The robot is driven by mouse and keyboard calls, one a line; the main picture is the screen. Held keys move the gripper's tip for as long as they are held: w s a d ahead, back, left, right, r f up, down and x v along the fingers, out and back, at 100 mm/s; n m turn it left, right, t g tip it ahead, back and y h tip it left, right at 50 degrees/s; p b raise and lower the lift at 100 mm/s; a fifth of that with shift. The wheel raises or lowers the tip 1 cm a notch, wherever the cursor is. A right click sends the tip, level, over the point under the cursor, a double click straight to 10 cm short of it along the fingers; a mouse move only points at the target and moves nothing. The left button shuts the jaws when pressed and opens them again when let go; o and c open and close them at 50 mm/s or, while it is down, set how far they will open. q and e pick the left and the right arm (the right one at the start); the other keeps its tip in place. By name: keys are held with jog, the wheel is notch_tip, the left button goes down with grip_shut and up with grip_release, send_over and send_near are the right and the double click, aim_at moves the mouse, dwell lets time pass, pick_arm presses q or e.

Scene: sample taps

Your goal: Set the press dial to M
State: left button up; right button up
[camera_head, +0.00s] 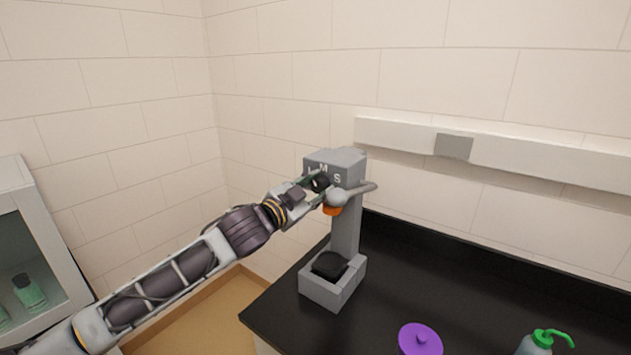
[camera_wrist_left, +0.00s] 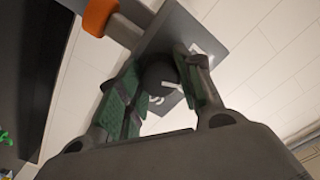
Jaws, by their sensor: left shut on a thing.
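The grey press (camera_head: 345,225) stands at the left corner of the black counter, with letters on the front of its head. My left gripper (camera_head: 314,186) is shut on the dial, one green-padded finger on each side (camera_wrist_left: 160,88). I cannot read which letter the pointer faces. My right gripper is not in view.
An orange part (camera_head: 332,210) and a grey lever (camera_head: 358,189) are just below and right of the dial. A purple lid (camera_head: 420,339) and a green-topped bottle (camera_head: 541,342) stand at the front right. A glass cabinet (camera_head: 35,250) is at the left.

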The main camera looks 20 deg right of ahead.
pick_arm(q)
jog(key=m+p, duration=0.1)
jog(key=m, duration=0.1)
jog(key=shift+m, duration=0.3)
jog(key=shift+m+p, duration=0.5)
jog(key=shift+m, duration=0.5)
jog(key=o, duration=1)
jog(key=shift+o, duration=0.2)
